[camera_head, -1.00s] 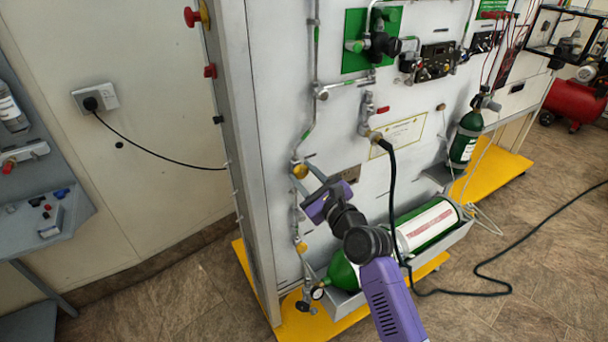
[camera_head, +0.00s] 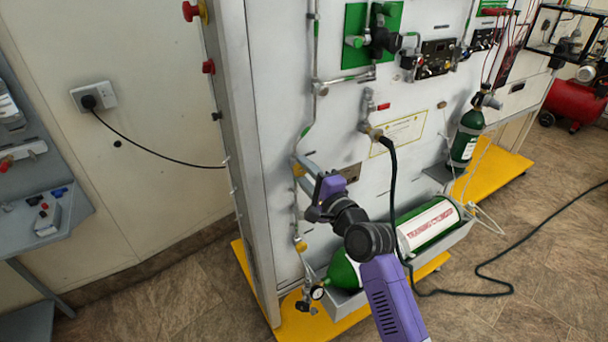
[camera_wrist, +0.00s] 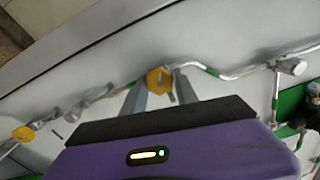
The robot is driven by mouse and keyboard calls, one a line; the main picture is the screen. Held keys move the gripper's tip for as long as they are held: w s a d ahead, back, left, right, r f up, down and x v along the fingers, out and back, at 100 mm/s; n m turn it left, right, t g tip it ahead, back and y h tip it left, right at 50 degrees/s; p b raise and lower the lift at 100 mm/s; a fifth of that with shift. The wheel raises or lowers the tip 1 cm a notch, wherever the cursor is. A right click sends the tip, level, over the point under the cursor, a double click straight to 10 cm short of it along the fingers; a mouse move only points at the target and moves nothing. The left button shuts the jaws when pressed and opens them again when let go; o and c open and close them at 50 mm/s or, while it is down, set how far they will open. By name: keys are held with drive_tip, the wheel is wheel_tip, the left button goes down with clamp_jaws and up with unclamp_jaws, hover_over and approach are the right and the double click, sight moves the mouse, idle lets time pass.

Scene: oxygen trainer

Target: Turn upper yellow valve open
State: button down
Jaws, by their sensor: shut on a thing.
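The upper yellow valve (camera_head: 298,170) is a small round yellow knob on the thin pipe near the panel's left edge. It is partly covered by my gripper in the head view. In the wrist view the yellow valve (camera_wrist: 157,80) sits between the two grey fingers. My gripper (camera_head: 304,165) is shut on it, reaching in from the lower right; it also shows in the wrist view (camera_wrist: 162,86). The lower yellow valve (camera_head: 301,246) is further down the same pipe and shows at the left of the wrist view (camera_wrist: 23,133).
A green cylinder (camera_head: 430,224) lies in a grey trough right of my arm. A black hose (camera_head: 393,185) hangs from the panel close to my arm. A pressure gauge (camera_head: 317,293) is low on the pipe. A yellow base (camera_head: 285,325) juts out along the floor.

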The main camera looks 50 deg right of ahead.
drive_tip(key=n+b, duration=0.2)
drive_tip(key=n, duration=0.4)
drive_tip(key=shift+f+n+b, duration=0.15)
drive_tip(key=shift+n+b, duration=0.15)
drive_tip(key=n+b, duration=0.2)
drive_tip(key=n, duration=0.3)
drive_tip(key=shift+a+b, duration=0.1)
drive_tip(key=shift+b, duration=0.2)
drive_tip(key=n+b, duration=0.2)
drive_tip(key=n, duration=0.3)
drive_tip(key=shift+n, duration=0.4)
drive_tip(key=n+b, duration=0.2)
drive_tip(key=n, duration=0.3)
drive_tip(key=shift+b, duration=0.3)
drive_tip(key=shift+n, duration=0.4)
drive_tip(key=c, duration=0.9)
unclamp_jaws()
drive_tip(key=shift+c, duration=0.2)
